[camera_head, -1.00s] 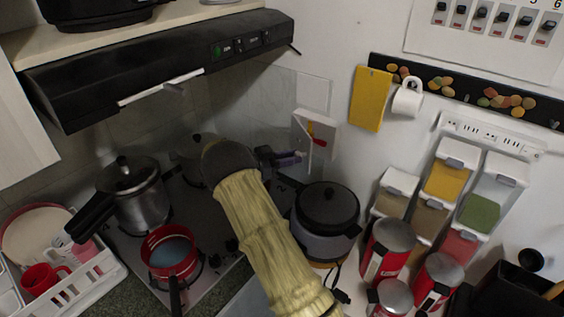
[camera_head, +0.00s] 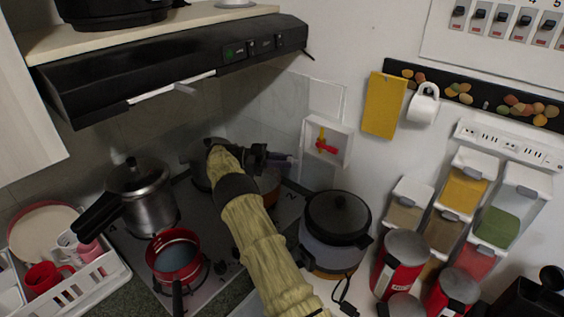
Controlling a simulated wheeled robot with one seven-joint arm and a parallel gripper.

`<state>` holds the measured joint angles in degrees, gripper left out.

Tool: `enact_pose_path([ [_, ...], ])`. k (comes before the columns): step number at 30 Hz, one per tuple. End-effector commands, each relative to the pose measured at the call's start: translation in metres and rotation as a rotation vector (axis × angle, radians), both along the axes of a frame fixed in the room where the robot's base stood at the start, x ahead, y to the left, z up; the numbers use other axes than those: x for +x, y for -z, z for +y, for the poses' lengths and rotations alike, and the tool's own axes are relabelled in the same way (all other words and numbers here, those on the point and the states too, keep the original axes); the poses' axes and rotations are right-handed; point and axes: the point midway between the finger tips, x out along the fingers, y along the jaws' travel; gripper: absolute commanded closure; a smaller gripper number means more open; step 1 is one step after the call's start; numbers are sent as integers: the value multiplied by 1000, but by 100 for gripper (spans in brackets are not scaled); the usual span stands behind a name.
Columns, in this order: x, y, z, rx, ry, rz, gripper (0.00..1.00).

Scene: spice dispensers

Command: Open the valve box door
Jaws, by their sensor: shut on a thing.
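The white valve box (camera_head: 345,147) is on the wall right of the stove. Its front is open, and a red valve handle (camera_head: 327,148) on a yellow pipe shows inside. The door is hard to make out; it seems swung out to the left, nearly edge-on and pale against the clear panel. My gripper (camera_head: 287,161) is left of and slightly below the box. Its jaws are shut at the door's side; the exact contact is too small to see. My yellow-sleeved arm reaches up from the bottom and hides part of the stove.
A black-lidded cooker (camera_head: 337,218) stands below the box, close to my arm. A pressure cooker (camera_head: 142,200) and a red pot (camera_head: 174,257) are on the stove. The range hood (camera_head: 170,70) hangs above. Red canisters (camera_head: 400,262) stand at the right.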

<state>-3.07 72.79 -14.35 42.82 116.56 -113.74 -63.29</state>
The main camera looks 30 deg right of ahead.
Motion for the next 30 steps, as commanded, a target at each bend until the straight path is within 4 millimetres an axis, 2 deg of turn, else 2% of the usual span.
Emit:
enact_pose_path([
  [18, 2, -4, 0, -6, 18, -4, 100],
  [19, 2, -4, 0, -6, 18, -4, 71],
  [21, 2, -3, 0, -5, 18, -4, 58],
  [30, 1, -2, 1, -3, 21, -2, 55],
])
